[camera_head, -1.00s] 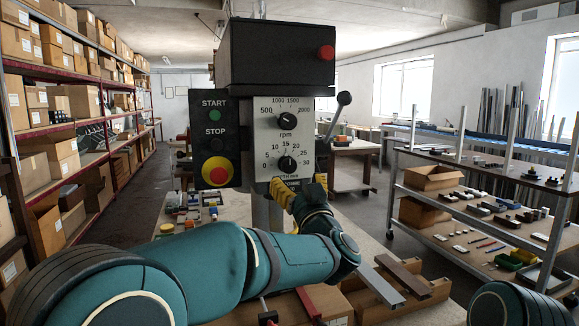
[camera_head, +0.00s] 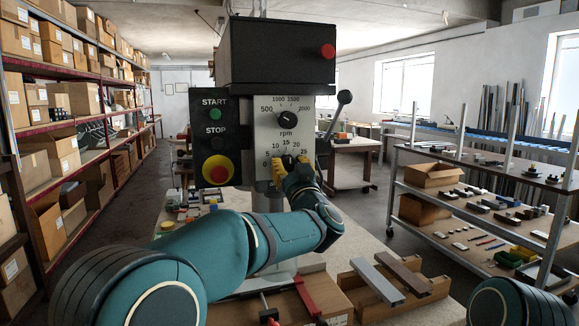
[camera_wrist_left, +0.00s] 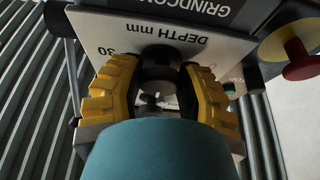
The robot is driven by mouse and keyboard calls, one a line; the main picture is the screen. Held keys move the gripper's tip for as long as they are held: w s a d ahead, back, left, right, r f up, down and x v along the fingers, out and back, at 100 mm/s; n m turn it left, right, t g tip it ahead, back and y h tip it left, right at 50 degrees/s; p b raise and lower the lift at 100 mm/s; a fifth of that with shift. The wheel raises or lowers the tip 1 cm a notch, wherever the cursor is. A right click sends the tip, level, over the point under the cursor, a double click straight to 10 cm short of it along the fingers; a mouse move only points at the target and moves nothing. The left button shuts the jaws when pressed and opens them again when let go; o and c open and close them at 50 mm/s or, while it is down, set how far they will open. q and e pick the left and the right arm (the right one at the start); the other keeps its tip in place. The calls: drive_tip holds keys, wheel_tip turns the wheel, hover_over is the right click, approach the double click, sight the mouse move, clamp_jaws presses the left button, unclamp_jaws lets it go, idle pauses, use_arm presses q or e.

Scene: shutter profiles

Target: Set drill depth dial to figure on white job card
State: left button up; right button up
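The depth dial (camera_head: 288,160) is a black knob on the drill's white front plate, with a scale from 0 to 30. The fingers hide its lower part in the head view, and I cannot read its pointer. My left gripper (camera_head: 290,167) has its yellow fingers on either side of the dial. In the left wrist view, the fingers (camera_wrist_left: 160,68) stand apart with the dark knob (camera_wrist_left: 160,53) between and just beyond their tips; contact is not clear. My right gripper is out of view. I cannot make out a white job card.
The rpm dial (camera_head: 288,119) sits above the depth dial. A panel (camera_head: 214,135) with start, stop and a red emergency button (camera_head: 217,170) is at its left. A lever (camera_head: 343,99) sticks out at the right. Metal bars (camera_head: 385,275) lie on the bench below.

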use_arm(q)
drive_tip(key=shift+n, duration=0.5)
clamp_jaws()
drive_tip(key=n+g+y, duration=0.1)
drive_tip(key=n+y, duration=0.1)
drive_tip(key=n, duration=0.1)
drive_tip(key=shift+f+b, duration=0.1)
drive_tip(key=shift+b, duration=0.2)
drive_tip(key=n+y, duration=0.1)
drive_tip(key=n, duration=0.1)
drive_tip(key=n+g, duration=0.1)
drive_tip(key=n, duration=0.2)
drive_tip(key=shift+d+g+y, duration=0.1)
drive_tip(key=shift+g+y, duration=0.2)
drive_tip(key=shift+y, duration=0.1)
drive_tip(key=n+g, duration=0.1)
drive_tip(key=n, duration=0.2)
drive_tip(key=n+g+y+p, duration=0.1)
drive_tip(key=n, duration=0.3)
drive_tip(key=shift+g, duration=0.3)
drive_tip(key=shift+y, duration=0.3)
drive_tip(key=o, duration=1.2)
unclamp_jaws()
